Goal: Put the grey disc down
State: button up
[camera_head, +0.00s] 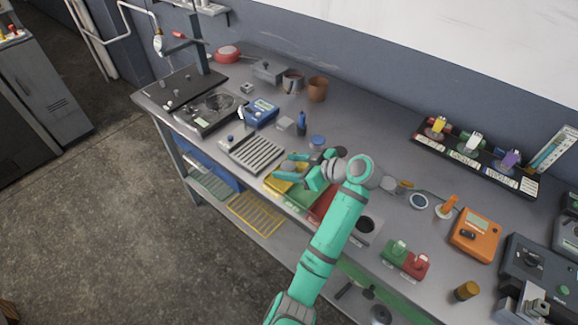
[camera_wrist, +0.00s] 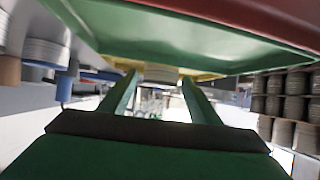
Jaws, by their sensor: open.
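My gripper (camera_head: 300,172) is above the yellow tray (camera_head: 277,184) and the green tray (camera_head: 306,195) on the workbench. In the wrist view its two green fingers (camera_wrist: 160,100) are spread apart. A pale grey round thing, likely the grey disc (camera_wrist: 161,73), shows between and just beyond the fingertips. It appears close to the edge of the green tray (camera_wrist: 180,35); I cannot tell whether it touches a finger or rests on a tray. In the head view a greyish rounded shape (camera_head: 287,166) lies by the fingers, partly hidden by the gripper.
A red tray (camera_head: 322,206) is beside the green one, partly behind my arm. A slotted grey rack (camera_head: 254,153) stands to the left. A blue-topped round thing (camera_head: 317,141) and a blue bottle (camera_head: 301,123) stand behind. An orange device (camera_head: 475,234) is at right.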

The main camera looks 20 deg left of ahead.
jog(key=v, duration=1.1)
jog(key=shift+d, duration=0.15)
jog(key=shift+s+d+r, duration=0.1)
jog(key=shift+d+r, duration=0.1)
jog(key=shift+d, duration=0.1)
